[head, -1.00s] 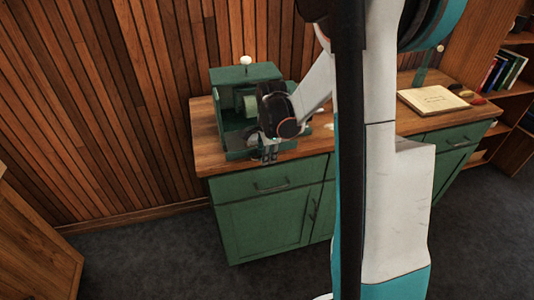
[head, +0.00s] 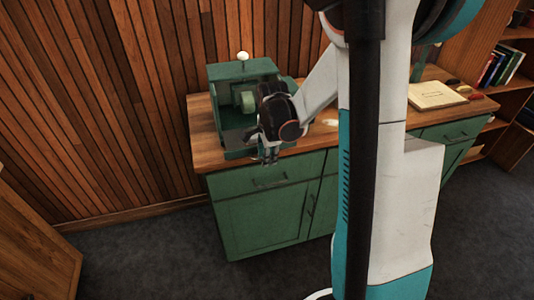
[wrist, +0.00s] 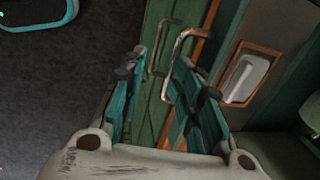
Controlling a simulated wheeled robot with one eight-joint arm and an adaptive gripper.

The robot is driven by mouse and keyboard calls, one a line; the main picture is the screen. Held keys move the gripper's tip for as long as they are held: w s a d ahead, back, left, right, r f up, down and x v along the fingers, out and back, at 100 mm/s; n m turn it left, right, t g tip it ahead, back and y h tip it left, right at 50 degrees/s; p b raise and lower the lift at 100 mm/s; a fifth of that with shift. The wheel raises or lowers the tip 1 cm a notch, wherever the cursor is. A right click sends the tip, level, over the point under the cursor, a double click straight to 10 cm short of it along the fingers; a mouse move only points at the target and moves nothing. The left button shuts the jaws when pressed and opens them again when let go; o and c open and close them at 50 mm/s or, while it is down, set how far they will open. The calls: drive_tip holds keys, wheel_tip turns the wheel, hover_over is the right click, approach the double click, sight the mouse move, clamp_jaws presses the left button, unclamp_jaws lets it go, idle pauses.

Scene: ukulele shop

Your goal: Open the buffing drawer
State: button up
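The green cabinet's upper left drawer (head: 245,182), below the buffing machine, is shut flush as far as I can see. Its thin metal bar handle (head: 270,183) shows on the front. My gripper (head: 268,158) hangs just in front of the counter edge, a little above that handle. In the wrist view my gripper (wrist: 160,80) has its two teal fingers apart with nothing clamped. A metal bar handle (wrist: 183,40) appears at the tip of the right finger; contact is unclear. A second handle-like shape (wrist: 162,48) lies to its left on the green front.
The green machine (head: 235,75) with a pale wheel stands on the wooden counter (head: 203,125) behind my gripper. A cabinet door (head: 262,220) lies under the drawer. The dark floor (head: 150,255) in front is clear.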

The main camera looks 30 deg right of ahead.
wheel_tip(320, 180, up, 16)
drive_tip(key=s+p, duration=0.2)
drive_tip(key=p, duration=0.9)
drive_tip(key=shift+s+a+f, duration=0.15)
drive_tip(key=shift+s+a, duration=0.2)
drive_tip(key=shift+s, duration=0.05)
idle(0.7)
idle(0.5)
wheel_tip(320, 180, up, 12)
drive_tip(key=s, duration=0.2)
drive_tip(key=shift+a+f, duration=0.15)
drive_tip(key=shift+a, duration=0.2)
drive_tip(key=shift+s, duration=0.15)
